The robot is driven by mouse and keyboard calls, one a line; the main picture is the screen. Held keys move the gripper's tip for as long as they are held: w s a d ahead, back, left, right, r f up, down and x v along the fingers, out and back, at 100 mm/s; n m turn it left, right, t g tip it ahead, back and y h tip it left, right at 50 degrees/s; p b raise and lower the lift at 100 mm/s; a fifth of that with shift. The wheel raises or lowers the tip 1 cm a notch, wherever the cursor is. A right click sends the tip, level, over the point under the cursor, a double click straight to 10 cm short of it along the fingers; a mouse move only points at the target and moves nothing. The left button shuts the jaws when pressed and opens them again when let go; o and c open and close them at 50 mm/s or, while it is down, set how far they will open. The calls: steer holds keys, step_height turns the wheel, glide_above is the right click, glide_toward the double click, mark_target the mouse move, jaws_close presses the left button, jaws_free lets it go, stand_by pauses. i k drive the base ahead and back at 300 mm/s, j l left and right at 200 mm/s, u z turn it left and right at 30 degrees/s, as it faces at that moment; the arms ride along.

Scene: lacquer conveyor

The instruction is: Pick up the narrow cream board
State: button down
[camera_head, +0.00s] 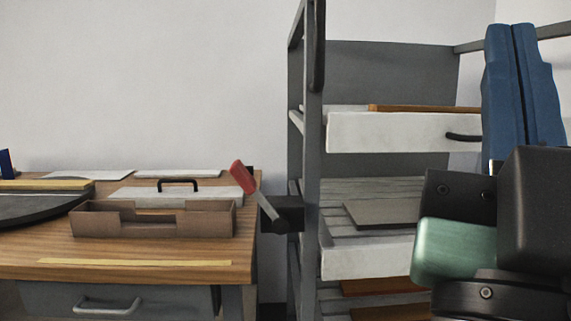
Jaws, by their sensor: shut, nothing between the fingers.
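A narrow, pale yellow-cream board (48,185) lies across the dark round turntable (38,208) at the left of the workbench. It runs past the left picture edge, so its far end is hidden. It looks like the task's board, though other pale boards lie nearby. My gripper (513,34) is at the upper right, in front of the rack. Its two long blue fingers are side by side, shut and empty, pointing up in the picture. It is far to the right of the board and touches nothing that I can see.
A brown open tray (152,224) and a handled pale board (125,196) stand on the wooden workbench (60,251). A thin yellow strip (135,263) lies along its front. A red-handled tool (240,178) sticks up at its right end. The grey rack (311,150) holds pale drawers (390,132).

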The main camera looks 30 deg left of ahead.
mark_target(5, 184)
steer(key=u, duration=1.6)
